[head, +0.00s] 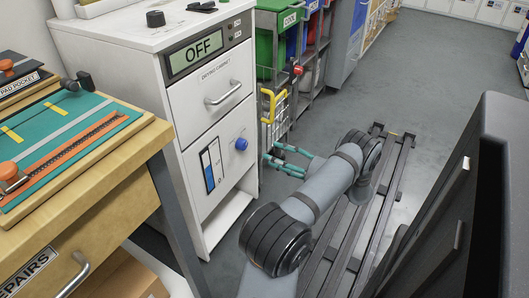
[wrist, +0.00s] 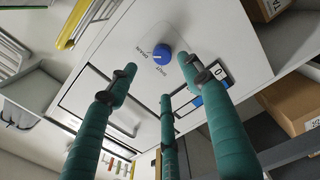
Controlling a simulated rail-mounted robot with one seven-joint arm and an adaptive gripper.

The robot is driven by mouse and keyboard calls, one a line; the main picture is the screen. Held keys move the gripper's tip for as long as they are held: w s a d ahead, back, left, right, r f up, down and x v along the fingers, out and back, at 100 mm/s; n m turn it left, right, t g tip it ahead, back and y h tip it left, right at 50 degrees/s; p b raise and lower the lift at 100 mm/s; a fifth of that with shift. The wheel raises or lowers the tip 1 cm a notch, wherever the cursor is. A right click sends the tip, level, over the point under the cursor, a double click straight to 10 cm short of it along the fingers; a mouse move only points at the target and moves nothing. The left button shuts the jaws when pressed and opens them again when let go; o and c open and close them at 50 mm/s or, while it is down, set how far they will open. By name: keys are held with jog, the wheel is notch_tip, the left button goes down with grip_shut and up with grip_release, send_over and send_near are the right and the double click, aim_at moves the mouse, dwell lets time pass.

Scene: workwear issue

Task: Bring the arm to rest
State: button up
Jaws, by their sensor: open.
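My gripper (head: 273,155) has teal fingers and is low in front of the white drying cabinet (head: 140,60), to the right of its blue knob (head: 241,144) in the head view. The fingers are spread and hold nothing. In the wrist view my gripper (wrist: 158,72) points at the cabinet front, with the blue knob (wrist: 162,54) showing between the fingertips. In the head view the fingertips look apart from the knob. The cabinet's display (head: 197,51) reads OFF, and the drawer below it looks shut.
A wooden workbench (head: 95,185) with a teal mat (head: 90,118) stands at left. A yellow-handled wire basket (head: 271,112) and a rack with green (head: 268,45) and other bins stand just behind my gripper. Grey floor (head: 420,60) is clear beyond my rail.

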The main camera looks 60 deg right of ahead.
aim_at(246, 145)
jog(key=shift+s, duration=0.4)
jog(key=w, duration=1.2)
jog(key=shift+w+a, duration=0.15)
jog(key=shift+a, duration=0.2)
jog(key=shift+n, duration=0.3)
jog(key=shift+s, duration=0.2)
